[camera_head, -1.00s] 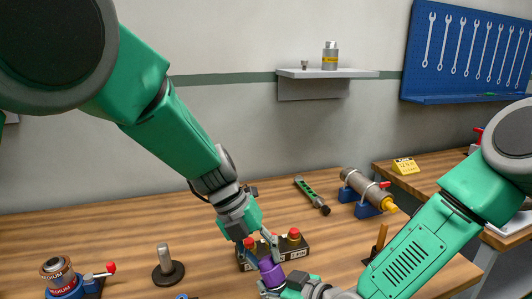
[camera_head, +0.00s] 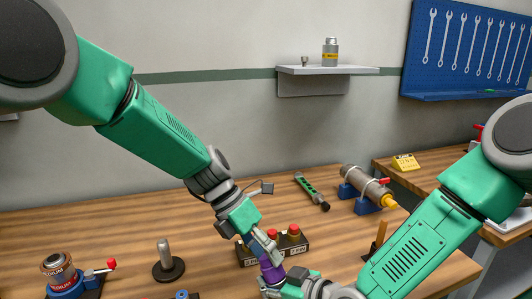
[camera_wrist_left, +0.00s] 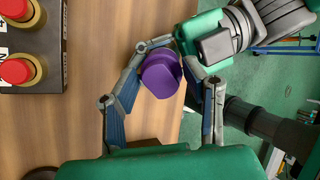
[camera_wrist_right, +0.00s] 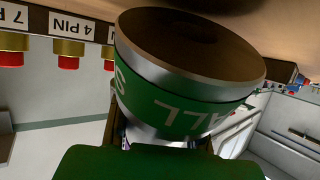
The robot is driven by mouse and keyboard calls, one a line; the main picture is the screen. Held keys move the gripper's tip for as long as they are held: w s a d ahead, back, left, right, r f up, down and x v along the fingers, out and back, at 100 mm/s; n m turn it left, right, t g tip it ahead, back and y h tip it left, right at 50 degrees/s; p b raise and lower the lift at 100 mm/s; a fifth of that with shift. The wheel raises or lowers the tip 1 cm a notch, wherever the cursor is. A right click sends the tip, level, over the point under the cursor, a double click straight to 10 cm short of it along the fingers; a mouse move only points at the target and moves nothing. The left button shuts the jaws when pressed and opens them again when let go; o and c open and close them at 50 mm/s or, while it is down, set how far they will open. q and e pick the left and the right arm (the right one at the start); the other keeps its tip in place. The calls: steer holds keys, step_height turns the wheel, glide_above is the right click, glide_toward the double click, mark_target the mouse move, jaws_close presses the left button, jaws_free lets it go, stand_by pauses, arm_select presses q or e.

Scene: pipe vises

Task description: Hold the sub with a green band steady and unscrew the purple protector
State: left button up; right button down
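The purple protector (camera_head: 271,272) stands at the bottom of the head view. In the left wrist view the purple protector (camera_wrist_left: 162,76) sits between the fingers of my left gripper (camera_wrist_left: 178,58), which look closed against its sides. The left gripper (camera_head: 268,253) comes down on it from above. My right gripper (camera_head: 283,288) is low, just below the protector. In the right wrist view the sub with a green band (camera_wrist_right: 185,112) fills the space ahead of that gripper, held at its fingers. The sub's lower part is hidden in the head view.
A connector box (camera_head: 288,246) with several red caps stands just behind. A rod on a black base (camera_head: 168,262) and a small vise with a red-handled part (camera_head: 64,277) are at left. A green tool (camera_head: 311,191) and a clamped pipe (camera_head: 366,185) lie farther back.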

arm_select(q)
steer(key=m+g, duration=0.1)
steer(key=m, duration=0.5)
steer(key=m+g, duration=0.1)
steer(key=m, duration=0.3)
steer(key=m+g, duration=0.1)
steer(key=m, duration=0.4)
steer(key=shift+m, duration=0.3)
steer(key=m+y, duration=0.1)
steer(key=m, duration=0.4)
steer(key=shift+s+g, duration=0.1)
steer(key=shift+g, duration=0.2)
